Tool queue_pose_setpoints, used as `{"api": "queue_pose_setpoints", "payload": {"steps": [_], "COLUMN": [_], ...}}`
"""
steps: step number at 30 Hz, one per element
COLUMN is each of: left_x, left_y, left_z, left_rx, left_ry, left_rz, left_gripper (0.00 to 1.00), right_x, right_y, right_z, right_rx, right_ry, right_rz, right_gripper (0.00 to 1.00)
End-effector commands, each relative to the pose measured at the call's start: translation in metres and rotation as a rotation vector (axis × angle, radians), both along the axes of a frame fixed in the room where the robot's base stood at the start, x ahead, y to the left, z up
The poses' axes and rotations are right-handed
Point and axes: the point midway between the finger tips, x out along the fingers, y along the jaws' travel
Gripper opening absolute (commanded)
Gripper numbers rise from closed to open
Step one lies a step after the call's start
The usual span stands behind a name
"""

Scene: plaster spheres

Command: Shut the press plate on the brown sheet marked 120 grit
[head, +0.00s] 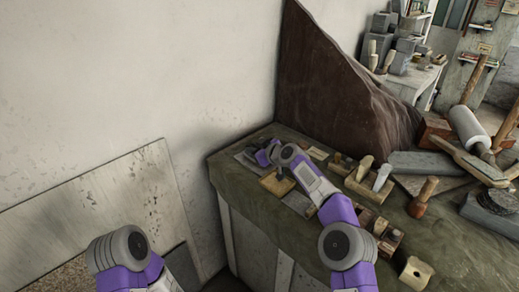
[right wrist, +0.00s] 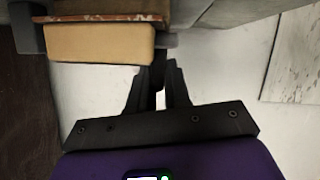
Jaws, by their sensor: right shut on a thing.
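My right gripper (head: 263,154) is at the far left end of the bench, low over a grey, flat press (head: 246,161). In the right wrist view its fingers (right wrist: 159,68) are close together, shut on a thin dark part that seems to belong to the press plate. The fingers hide most of this part. Beside them is a pale wooden block (right wrist: 100,43) with a thin reddish-brown sheet (right wrist: 100,19) along its edge. No grit marking is readable. My left arm shows at the lower left of the head view, but its gripper is out of view.
The bench (head: 236,190) has a green cloth cover. A wooden block (head: 277,184) lies close to my right gripper. Mallets (head: 423,196), chisels and grey stone blocks crowd the right side. A large dark brown slab (head: 335,95) stands behind. A pale board (head: 110,205) leans against the wall.

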Motion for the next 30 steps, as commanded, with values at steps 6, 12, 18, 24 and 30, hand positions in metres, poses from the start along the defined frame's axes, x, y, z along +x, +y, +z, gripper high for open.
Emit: {"api": "queue_pose_setpoints", "payload": {"steps": [6, 12, 18, 24, 30], "left_x": [0.000, 0.000, 0.000, 0.000, 0.000], "left_y": [0.000, 0.000, 0.000, 0.000, 0.000], "left_z": [0.000, 0.000, 0.000, -0.001, -0.006], "left_rx": [0.000, 0.000, 0.000, 0.000, 0.000], "left_ry": [0.000, 0.000, 0.000, 0.000, 0.000], "left_rz": [0.000, 0.000, 0.000, 0.000, 0.000], "left_gripper": [0.62, 0.62, 0.62, 0.62, 0.62], "right_x": [0.001, 0.001, 0.000, -0.002, -0.013], "right_y": [-0.003, -0.003, -0.001, -0.004, -0.014], "right_z": [-0.001, -0.002, -0.001, 0.000, 0.006], "right_rx": [-0.001, 0.000, 0.001, 0.001, 0.001], "right_ry": [0.000, 0.001, 0.001, 0.002, 0.002], "right_rz": [-0.005, -0.004, -0.002, -0.002, -0.002], "right_gripper": [0.00, 0.38, 0.38, 0.38, 0.38]}}
